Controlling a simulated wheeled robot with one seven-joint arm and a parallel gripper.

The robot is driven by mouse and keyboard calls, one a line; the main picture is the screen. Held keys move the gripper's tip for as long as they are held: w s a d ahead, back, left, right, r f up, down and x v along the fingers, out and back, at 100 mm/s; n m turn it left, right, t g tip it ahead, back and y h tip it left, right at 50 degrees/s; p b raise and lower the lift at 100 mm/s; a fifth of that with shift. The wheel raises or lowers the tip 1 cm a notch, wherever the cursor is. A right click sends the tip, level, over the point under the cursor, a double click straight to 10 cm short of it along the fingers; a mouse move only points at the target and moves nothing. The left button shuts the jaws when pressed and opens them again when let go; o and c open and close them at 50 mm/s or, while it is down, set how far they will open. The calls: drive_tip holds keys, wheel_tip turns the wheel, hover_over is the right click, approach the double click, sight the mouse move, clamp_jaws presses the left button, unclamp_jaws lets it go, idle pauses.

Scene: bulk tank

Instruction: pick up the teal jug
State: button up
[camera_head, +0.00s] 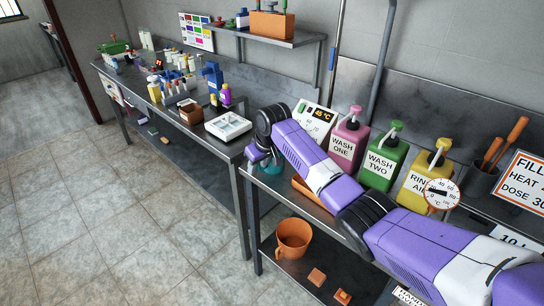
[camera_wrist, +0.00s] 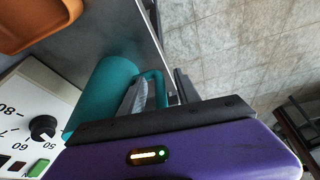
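The teal jug (camera_wrist: 104,88) stands on the steel bench in the wrist view, with its handle (camera_wrist: 160,86) toward my gripper. My gripper (camera_wrist: 160,92) is at the handle. One grey finger is between the jug body and the handle, and a darker finger is on the outer side. The fingers look apart, with a small gap around the handle bar. In the head view the jug (camera_head: 268,177) is mostly hidden behind my gripper (camera_head: 258,156) and purple arm, near the left end of the near bench.
A white control box (camera_head: 316,120) with a dial stands close to the jug. An orange item (camera_head: 312,192) lies on the bench. Pink (camera_head: 348,140), green (camera_head: 384,163) and yellow pump bottles stand behind my arm. An orange bucket (camera_head: 293,238) is on the lower shelf.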

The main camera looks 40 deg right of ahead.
clamp_jaws()
drive_tip(key=shift+r, duration=0.1)
idle(1.2)
